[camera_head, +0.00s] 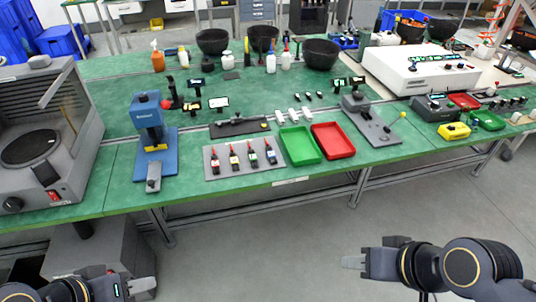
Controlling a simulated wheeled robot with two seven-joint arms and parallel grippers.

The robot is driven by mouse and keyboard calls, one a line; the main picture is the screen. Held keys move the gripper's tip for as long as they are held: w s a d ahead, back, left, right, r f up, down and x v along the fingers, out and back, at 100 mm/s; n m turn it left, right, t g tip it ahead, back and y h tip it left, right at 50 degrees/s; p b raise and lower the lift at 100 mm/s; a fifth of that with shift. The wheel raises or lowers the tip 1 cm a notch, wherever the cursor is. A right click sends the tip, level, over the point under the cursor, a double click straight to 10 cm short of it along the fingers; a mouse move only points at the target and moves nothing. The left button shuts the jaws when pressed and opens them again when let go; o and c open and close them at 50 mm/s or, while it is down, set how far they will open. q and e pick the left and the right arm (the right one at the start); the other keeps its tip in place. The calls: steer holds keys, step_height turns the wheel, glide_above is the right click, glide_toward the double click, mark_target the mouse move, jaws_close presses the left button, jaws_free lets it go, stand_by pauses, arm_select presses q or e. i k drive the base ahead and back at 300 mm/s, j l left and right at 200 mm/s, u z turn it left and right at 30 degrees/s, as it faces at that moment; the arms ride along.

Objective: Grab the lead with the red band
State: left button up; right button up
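Several short leads stand side by side on a grey board (225,174) near the front edge of the green bench, each with a different coloured band. The lead with the red band (215,161) is at the far left of the row. To its right are the leads with a yellow band (234,160), a green band (252,157) and a blue band (270,155). My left gripper (142,286) is low at the bottom left, in front of the bench. My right gripper (358,262) is low at the bottom right. Both are apart from the leads, and their finger gaps are unclear.
A blue press-like device (148,125) stands left of the board. A green tray (300,146) and a red tray (333,140) lie to its right. A dark bar-shaped fixture (238,127) lies behind it. Floor is clear between my grippers and the bench (120,190).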

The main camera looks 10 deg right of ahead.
mark_target(216, 165)
steer(key=i+j+u, duration=0.7)
steer(key=i+j, duration=0.05)
steer(key=j, duration=0.05)
